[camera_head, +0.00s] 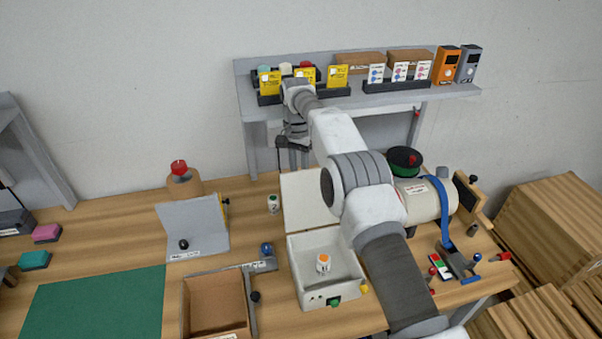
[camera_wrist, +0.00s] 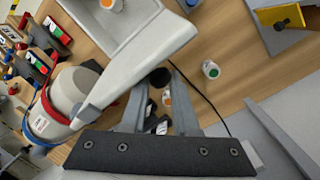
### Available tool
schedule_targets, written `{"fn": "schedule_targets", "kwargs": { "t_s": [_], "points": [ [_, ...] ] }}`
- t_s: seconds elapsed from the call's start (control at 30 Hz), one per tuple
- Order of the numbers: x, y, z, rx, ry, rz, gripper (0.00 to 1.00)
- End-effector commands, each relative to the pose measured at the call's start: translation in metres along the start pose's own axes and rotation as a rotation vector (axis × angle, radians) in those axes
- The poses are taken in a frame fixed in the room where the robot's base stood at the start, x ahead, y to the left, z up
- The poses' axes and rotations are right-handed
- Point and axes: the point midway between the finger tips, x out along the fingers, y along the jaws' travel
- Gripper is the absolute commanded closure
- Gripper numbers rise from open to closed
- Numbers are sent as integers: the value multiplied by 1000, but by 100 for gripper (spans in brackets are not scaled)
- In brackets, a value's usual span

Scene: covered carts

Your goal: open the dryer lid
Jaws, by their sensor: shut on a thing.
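The dryer (camera_head: 297,275) is a white open-topped box with a green button on its front, in the middle of the table. A white bottle with an orange cap (camera_head: 323,263) stands inside it. The dryer lid (camera_head: 306,205) stands raised at the back of the box; the wrist view shows it nearly edge-on (camera_wrist: 148,62). My gripper (camera_head: 292,150) is behind and above the lid's top edge. In the wrist view my gripper (camera_wrist: 160,82) is shut on a dark round knob (camera_wrist: 160,77) by the lid's outer face. The head view hides this grip.
A white cylinder machine (camera_head: 418,200) stands right of the dryer, behind my arm. A white bottle with a green cap (camera_head: 273,204) stands left of the lid. A cardboard box (camera_head: 215,305) is at front left. A shelf (camera_head: 345,100) with cards and boxes runs above the back.

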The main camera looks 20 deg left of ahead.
Motion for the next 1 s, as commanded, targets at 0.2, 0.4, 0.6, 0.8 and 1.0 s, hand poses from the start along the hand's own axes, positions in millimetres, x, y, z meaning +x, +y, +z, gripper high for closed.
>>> {"fn": "schedule_targets", "kwargs": {
  "t_s": [0.2,0.4,0.6,0.8,1.0],
  "points": [
    [7,-11,2,-11,-6,-14,100],
    [7,-12,2,-11,-6,-13,100],
    [7,-12,1,-10,-6,-14,100],
    [7,-12,1,-10,-6,-14,70],
    [7,-10,0,-8,-5,-11,38]
  ]
}}
